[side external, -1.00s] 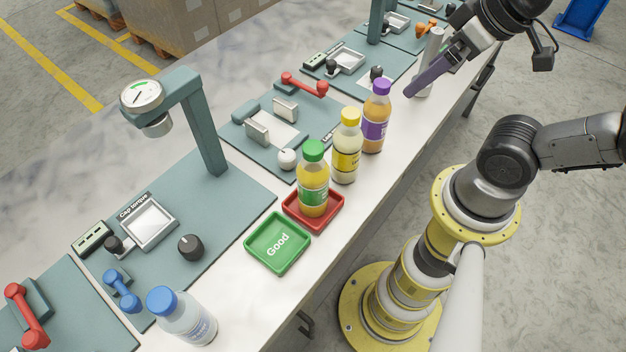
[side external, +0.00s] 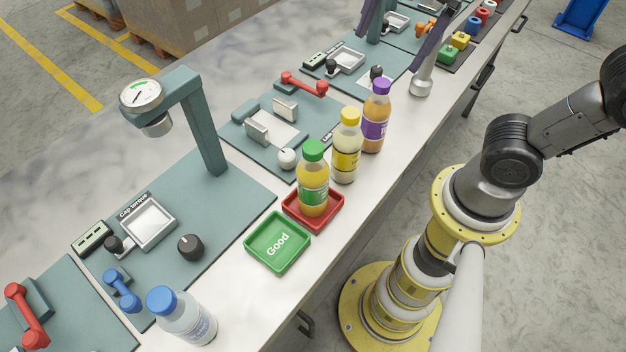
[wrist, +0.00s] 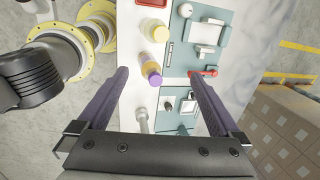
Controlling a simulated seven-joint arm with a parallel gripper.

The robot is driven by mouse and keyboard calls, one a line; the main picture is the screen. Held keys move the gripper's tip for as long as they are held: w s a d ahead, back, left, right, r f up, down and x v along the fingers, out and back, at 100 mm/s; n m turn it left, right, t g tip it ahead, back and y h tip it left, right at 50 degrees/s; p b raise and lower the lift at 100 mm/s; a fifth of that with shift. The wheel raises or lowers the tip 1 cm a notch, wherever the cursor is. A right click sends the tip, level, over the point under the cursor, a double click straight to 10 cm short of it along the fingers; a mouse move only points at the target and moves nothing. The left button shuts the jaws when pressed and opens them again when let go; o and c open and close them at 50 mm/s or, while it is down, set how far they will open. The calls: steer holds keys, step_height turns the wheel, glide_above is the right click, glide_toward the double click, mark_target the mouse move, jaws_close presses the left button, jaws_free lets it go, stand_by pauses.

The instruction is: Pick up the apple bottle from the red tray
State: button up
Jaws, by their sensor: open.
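The bottle with a green cap and green label (side external: 313,186), which I take to be the apple bottle, stands upright in the red tray (side external: 325,222). In the wrist view only a strip of the red tray (wrist: 152,2) shows at the top edge, and that bottle cannot be made out. My gripper (side external: 386,50) is open, its two dark fingers spread at the top of the side view, well beyond the bottles. In the wrist view my gripper (wrist: 158,73) has nothing held between its fingers.
A yellow-capped bottle (side external: 346,152) and a purple-capped bottle (side external: 376,122) stand in line beyond the red tray. A green "Good" tray (side external: 277,242) lies in front of it. A blue-capped bottle (side external: 182,318) stands nearer the camera. A gauge stand (side external: 203,130) rises at left.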

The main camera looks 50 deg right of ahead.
steer(key=w+a+m+g, duration=0.2)
steer(key=w+a, duration=0.2)
steer(key=a, duration=0.4)
steer(key=n, duration=0.2)
glide_toward(313, 161)
steer(key=shift+w+d+r+g+h, duration=0.15)
steer(key=shift+w+d+r+g, duration=0.1)
steer(key=shift+w+d, duration=0.25)
steer(key=shift+w+d+r+g+h, duration=0.15)
steer(key=shift+w+d+r, duration=0.1)
steer(key=shift+w+d, duration=0.2)
step_height(313, 161, down, 8)
steer(key=f, duration=0.2)
steer(key=a+f, duration=0.1)
steer(key=f, duration=0.1)
steer(key=shift+s, duration=0.15)
steer(key=shift+f, duration=0.55)
jaws_close()
steer(key=shift+a, duration=0.1)
